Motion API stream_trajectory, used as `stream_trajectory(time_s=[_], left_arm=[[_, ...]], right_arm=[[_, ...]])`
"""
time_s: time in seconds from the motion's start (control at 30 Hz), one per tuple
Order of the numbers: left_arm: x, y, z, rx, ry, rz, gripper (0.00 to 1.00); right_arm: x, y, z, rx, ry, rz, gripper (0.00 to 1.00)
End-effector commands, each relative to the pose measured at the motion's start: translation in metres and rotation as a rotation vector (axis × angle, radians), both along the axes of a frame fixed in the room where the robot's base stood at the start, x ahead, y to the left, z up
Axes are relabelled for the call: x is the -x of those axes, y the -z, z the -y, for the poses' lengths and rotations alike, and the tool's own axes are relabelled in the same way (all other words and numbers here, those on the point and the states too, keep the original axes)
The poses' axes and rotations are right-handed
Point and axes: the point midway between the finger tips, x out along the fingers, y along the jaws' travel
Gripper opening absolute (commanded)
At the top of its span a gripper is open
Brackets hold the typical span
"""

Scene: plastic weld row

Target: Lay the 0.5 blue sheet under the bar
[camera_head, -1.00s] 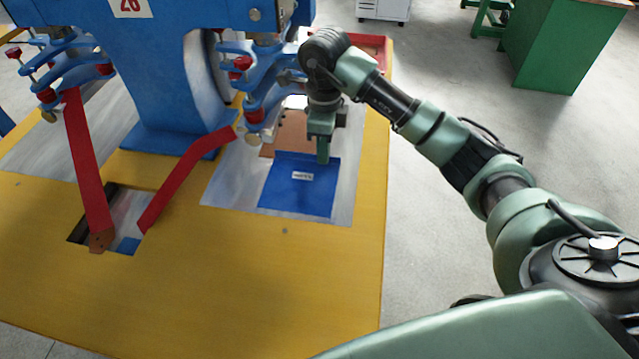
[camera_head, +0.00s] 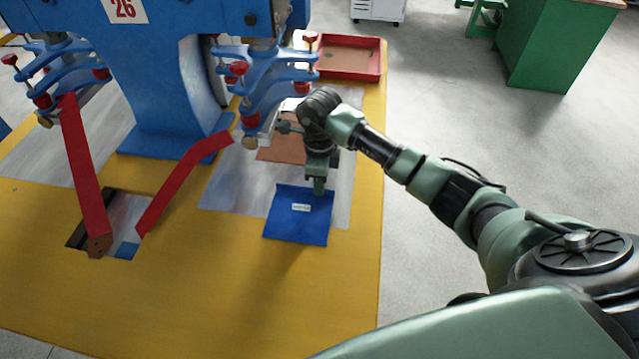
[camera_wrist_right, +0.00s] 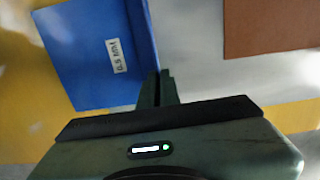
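The blue sheet (camera_head: 285,226) has a white label, which reads 0.5 MM in the right wrist view (camera_wrist_right: 85,45). My right gripper (camera_head: 319,190) is shut on the sheet's far edge, near its right corner; its close-set fingers also show in the right wrist view (camera_wrist_right: 160,88). The sheet extends past the front edge of the grey metal plate (camera_head: 230,195), over the yellow table, and looks slightly raised with a shadow beside it. A grey bar (camera_head: 262,128) shows partly under the right blue clamps, behind the gripper. My left gripper is out of view.
A brown sheet (camera_head: 280,152) lies on the plate behind my gripper. Blue clamps with red knobs (camera_head: 238,68) overhang at upper left. A red tray (camera_head: 350,62) stands behind. The yellow table (camera_head: 220,290) is clear in front.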

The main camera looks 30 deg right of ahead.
Motion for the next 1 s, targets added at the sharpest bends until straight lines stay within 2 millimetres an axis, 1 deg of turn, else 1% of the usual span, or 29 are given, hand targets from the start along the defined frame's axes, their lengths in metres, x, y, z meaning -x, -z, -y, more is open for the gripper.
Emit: stream_trajectory(time_s=[0.1, 0.13, 0.17, 0.2, 0.5, 0.6, 0.63, 0.77, 1.0], left_arm=[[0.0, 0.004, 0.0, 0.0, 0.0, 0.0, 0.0], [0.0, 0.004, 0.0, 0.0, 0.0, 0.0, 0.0], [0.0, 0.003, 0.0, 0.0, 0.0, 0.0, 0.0], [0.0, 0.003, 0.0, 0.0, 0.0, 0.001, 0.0], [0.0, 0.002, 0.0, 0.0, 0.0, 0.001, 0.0], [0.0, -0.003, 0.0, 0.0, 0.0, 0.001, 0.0], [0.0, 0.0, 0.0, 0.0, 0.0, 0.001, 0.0], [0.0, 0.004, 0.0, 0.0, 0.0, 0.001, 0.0], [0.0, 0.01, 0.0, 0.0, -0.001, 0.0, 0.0]], right_arm=[[0.0, 0.004, 0.0, 0.001, 0.0, -0.001, 0.0], [0.0, 0.004, 0.0, 0.001, 0.0, -0.001, 0.06], [0.0, 0.003, 0.0, 0.001, 0.0, -0.001, 0.14], [0.0, 0.003, 0.0, 0.001, 0.0, -0.001, 0.25], [0.0, 0.002, 0.0, 0.001, 0.0, -0.001, 0.25], [0.0, -0.003, 0.0, -0.001, 0.0, -0.001, 0.25], [-0.001, -0.005, 0.0, 0.001, 0.0, 0.001, 0.25], [-0.001, -0.025, 0.001, 0.002, -0.001, 0.004, 0.25], [-0.001, -0.078, 0.001, 0.002, 0.0, 0.005, 0.25]])
